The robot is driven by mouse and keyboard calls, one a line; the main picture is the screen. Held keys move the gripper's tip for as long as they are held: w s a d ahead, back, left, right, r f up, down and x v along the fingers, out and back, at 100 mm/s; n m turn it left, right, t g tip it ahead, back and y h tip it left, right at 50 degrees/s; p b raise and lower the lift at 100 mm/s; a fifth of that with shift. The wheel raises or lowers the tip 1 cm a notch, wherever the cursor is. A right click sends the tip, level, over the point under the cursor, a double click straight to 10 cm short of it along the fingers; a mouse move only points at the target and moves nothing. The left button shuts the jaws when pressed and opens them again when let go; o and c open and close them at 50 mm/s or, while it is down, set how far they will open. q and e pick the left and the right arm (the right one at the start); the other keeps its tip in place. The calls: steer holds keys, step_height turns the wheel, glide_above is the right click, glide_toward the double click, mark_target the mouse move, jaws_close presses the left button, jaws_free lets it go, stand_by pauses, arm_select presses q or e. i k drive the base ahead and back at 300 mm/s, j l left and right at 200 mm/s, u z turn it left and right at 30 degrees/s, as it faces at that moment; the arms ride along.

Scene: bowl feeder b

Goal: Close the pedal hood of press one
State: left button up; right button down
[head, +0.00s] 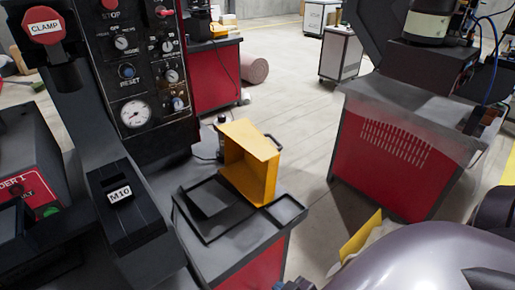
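A yellow open-fronted box-shaped cover (250,163) stands tilted up on a black shallow tray (193,222), on a grey-topped red cabinet at the centre. It looks like a hood standing open, but I cannot tell for sure that it is the pedal hood of press one. A dark flat plate (207,201) lies in the tray beside it. A second yellow piece (360,237) shows at the lower right, mostly hidden behind my grey rounded arm part. No pedal can be made out clearly. Neither gripper's fingers can be seen.
A black control panel (134,82) with gauges and knobs stands at the left, beside a black block marked M10 (122,212). A red cabinet (385,160) with a grey top stands at the right. Open floor (300,115) lies between the cabinets.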

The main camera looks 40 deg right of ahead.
mark_target(252, 162)
steer(key=k+l, duration=0.15)
steer(key=l, duration=0.3)
steer(key=k+l, duration=0.1)
steer(key=l, duration=0.3)
steer(key=k+l, duration=0.15)
steer(key=l, duration=0.3)
steer(key=k+l, duration=0.15)
steer(key=l, duration=0.3)
steer(key=k+l, duration=0.1)
steer(key=l, duration=0.3)
steer(key=z, duration=0.05)
